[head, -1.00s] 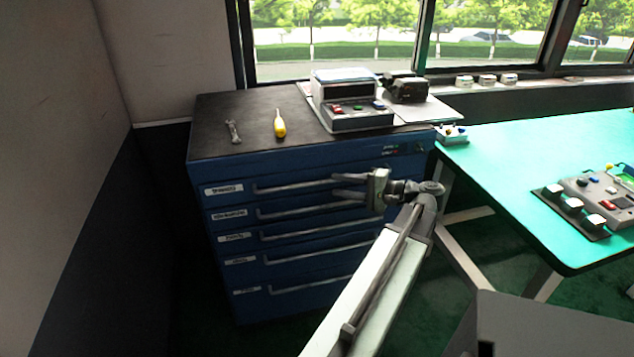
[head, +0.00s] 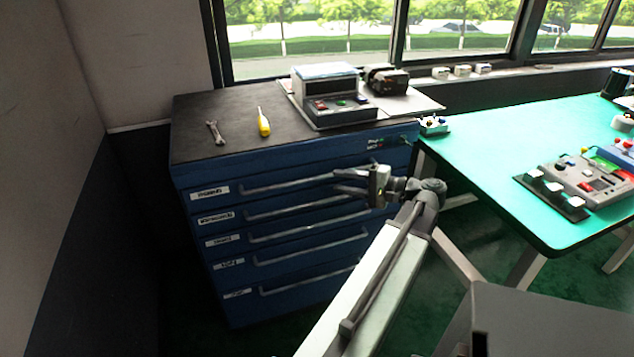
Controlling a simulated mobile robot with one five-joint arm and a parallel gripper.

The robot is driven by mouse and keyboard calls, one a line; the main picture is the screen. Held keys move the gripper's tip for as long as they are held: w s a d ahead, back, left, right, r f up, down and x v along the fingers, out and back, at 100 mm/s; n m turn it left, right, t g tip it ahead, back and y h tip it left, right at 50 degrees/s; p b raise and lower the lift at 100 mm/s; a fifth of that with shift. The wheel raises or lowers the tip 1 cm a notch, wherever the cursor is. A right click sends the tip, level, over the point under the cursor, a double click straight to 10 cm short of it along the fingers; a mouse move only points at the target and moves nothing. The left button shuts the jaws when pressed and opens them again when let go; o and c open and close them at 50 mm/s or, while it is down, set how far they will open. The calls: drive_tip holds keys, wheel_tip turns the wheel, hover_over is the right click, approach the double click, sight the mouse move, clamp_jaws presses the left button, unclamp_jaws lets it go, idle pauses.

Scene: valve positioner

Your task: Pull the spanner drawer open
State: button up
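The blue drawer cabinet (head: 192,265) has a stack of shut drawers with long grey bar handles and white labels. The top drawer's label (head: 209,193) may read "spanners", but the print is too blurred to be sure. Its handle (head: 285,184) runs across the drawer front. My gripper (head: 340,181) is open and empty, its two fingers apart and pointing left. It overlaps the right end of the top handle in the picture. I cannot tell whether it touches the handle; the fingers do not appear closed around it.
A spanner (head: 215,132), a yellow screwdriver (head: 263,122) and a grey device (head: 332,97) lie on the cabinet top. A green table (head: 500,150) with control boxes stands close on the right. A wall (head: 60,200) is on the left.

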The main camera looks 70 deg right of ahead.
sight(321, 178)
drive_tip(key=w, duration=0.5)
drive_tip(key=w+f+b, duration=0.1)
drive_tip(key=w, duration=0.1)
drive_tip(key=shift+w+d, duration=0.3)
drive_tip(key=shift+w, duration=0.05)
clamp_jaws()
drive_tip(key=shift+f, duration=0.1)
idle(0.9)
